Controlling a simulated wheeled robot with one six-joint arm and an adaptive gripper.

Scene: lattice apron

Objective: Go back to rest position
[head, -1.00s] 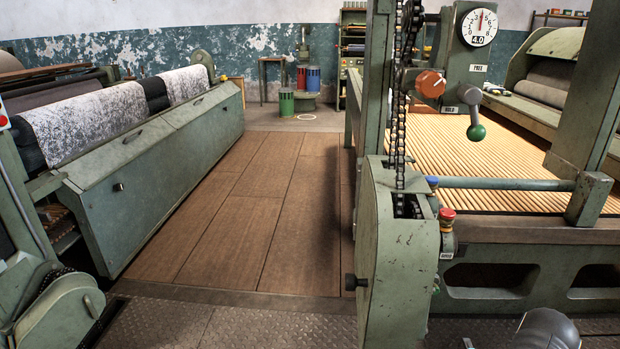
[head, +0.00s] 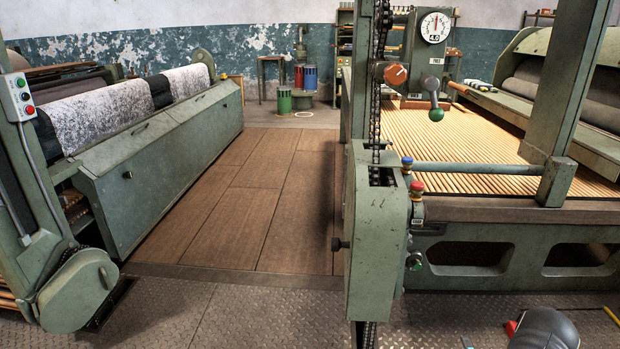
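My gripper is not in view. A dark rounded part of my arm shows at the bottom right of the head view, in front of the right machine's base (head: 500,262). The task names no other object.
Brown floor panels (head: 225,215) form a clear aisle between the left green machine (head: 150,175) and the right machine's post (head: 378,240). Treadplate floor (head: 240,315) lies in front. A button box (head: 20,97) is at the left edge. A yellow bar (head: 612,315) lies at the lower right.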

